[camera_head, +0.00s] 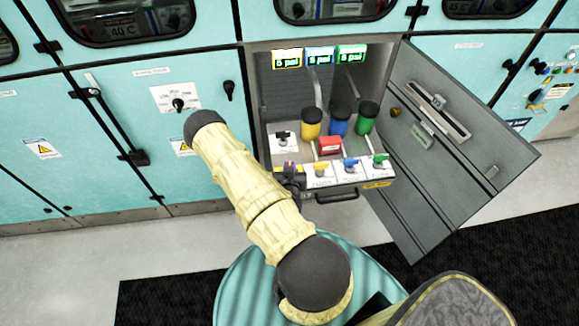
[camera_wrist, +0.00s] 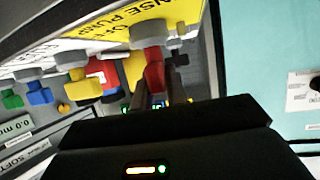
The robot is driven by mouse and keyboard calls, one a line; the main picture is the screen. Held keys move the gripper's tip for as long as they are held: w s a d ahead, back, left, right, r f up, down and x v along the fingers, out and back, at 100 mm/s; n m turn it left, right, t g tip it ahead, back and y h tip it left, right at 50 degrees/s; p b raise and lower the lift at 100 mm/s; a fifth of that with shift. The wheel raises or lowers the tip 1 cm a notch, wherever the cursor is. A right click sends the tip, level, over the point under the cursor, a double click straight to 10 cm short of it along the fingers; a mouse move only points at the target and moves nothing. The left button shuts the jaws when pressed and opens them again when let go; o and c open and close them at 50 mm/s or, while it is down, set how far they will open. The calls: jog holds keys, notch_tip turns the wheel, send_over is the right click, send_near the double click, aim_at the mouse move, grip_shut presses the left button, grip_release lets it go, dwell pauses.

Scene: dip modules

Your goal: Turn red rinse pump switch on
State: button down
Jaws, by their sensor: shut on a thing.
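The red rinse pump switch (camera_wrist: 153,68) shows in the wrist view between my two dark fingers, in front of a yellow label (camera_wrist: 118,32) that reads "OFF" and "...NSE PUMP". My gripper (camera_wrist: 157,90) is shut on the red switch. Which way the switch is turned is hard to tell. In the head view my gripper (camera_head: 293,180) is at the left front corner of the pulled-out panel (camera_head: 345,178), and it hides most of the switch.
Beside the switch are yellow (camera_head: 321,169), blue (camera_head: 350,164) and green (camera_head: 380,160) valve handles. Behind them stand a red box (camera_head: 329,145) and yellow, blue and green canisters (camera_head: 338,122). An open grey cabinet door (camera_head: 455,150) bounds the right side. Teal cabinets are left.

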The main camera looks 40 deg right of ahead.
jog(key=shift+r+n+t+y+p, duration=0.1)
jog(key=shift+n+t+y+p, duration=0.25)
jog(key=shift+n+t+y, duration=0.5)
jog(key=shift+w+n, duration=0.1)
jog(key=shift+n, duration=0.25)
jog(key=c, duration=1.4)
grip_release()
